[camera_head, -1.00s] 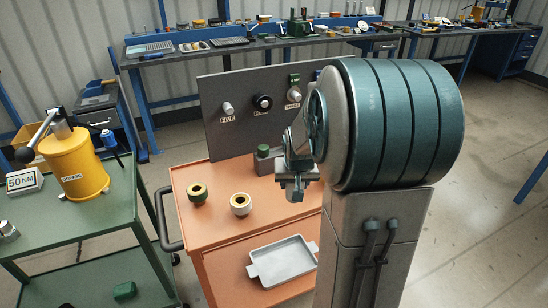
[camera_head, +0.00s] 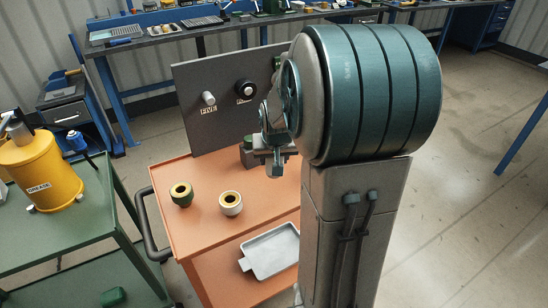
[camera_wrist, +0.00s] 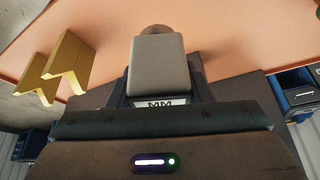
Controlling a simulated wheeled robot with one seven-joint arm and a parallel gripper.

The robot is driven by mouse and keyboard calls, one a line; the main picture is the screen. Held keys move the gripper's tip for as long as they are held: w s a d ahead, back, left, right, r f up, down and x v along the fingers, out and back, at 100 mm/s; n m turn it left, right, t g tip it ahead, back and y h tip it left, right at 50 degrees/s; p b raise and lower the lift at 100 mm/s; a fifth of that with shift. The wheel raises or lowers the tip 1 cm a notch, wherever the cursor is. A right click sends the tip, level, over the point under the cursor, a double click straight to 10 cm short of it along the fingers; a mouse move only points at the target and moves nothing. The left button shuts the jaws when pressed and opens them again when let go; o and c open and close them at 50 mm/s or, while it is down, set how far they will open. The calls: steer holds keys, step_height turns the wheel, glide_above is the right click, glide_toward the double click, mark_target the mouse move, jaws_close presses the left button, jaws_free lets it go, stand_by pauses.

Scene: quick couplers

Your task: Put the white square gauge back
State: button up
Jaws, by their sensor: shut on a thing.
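My gripper (camera_head: 275,160) hangs over the orange cart top, beside the foot of the dark upright panel. In the wrist view a pale grey block with a square face (camera_wrist: 160,62) sits in front of my gripper's palm; it appears to be the white square gauge. My gripper is shut on it. A white label reading "MM" (camera_wrist: 160,102) shows between block and palm. A rounded brownish thing (camera_wrist: 156,30) is partly hidden behind the block. My arm hides much of the gauge in the head view.
The dark panel (camera_head: 192,77) holds knobs, one labelled "FIVE". A grey tray (camera_head: 272,254) lies at the cart's front. Gold notched pieces (camera_wrist: 62,70) show at left.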

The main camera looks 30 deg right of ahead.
steer(key=shift+f+b, duration=3)
steer(key=shift+f, duration=0.7)
steer(key=shift+f+b, duration=0.65)
steer(key=shift+f, duration=0.05)
steer(key=o, duration=1.4)
steer(key=p+v, duration=0.2)
steer(key=v, duration=1.2)
steer(key=shift+w, duration=0.1)
